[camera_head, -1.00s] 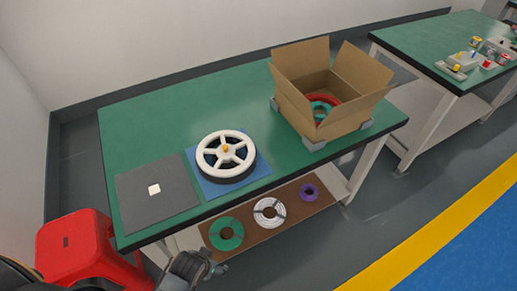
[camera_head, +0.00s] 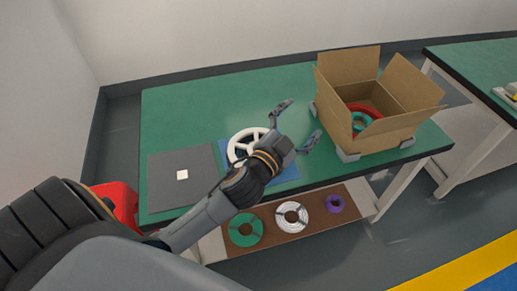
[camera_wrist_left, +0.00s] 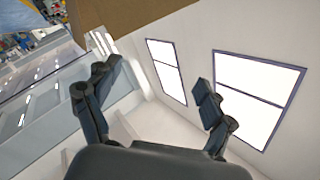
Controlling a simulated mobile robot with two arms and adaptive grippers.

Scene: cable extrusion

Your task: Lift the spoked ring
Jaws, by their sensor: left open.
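The white spoked ring (camera_head: 236,148) lies on a blue mat (camera_head: 286,173) on the green table. My left arm and gripper cover much of it in the head view. My left gripper (camera_head: 299,122) is open and empty, above the table between the ring and the cardboard box. In the left wrist view the open fingers (camera_wrist_left: 153,98) show with nothing between them, and the ring does not show there. My right gripper is not in view.
An open cardboard box (camera_head: 375,130) holding red and green coils stands on the table's right. A grey mat (camera_head: 197,165) with a small white square lies at left. Green, white and purple coils lie on the lower shelf (camera_head: 266,213). A red stool (camera_head: 123,205) stands at left.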

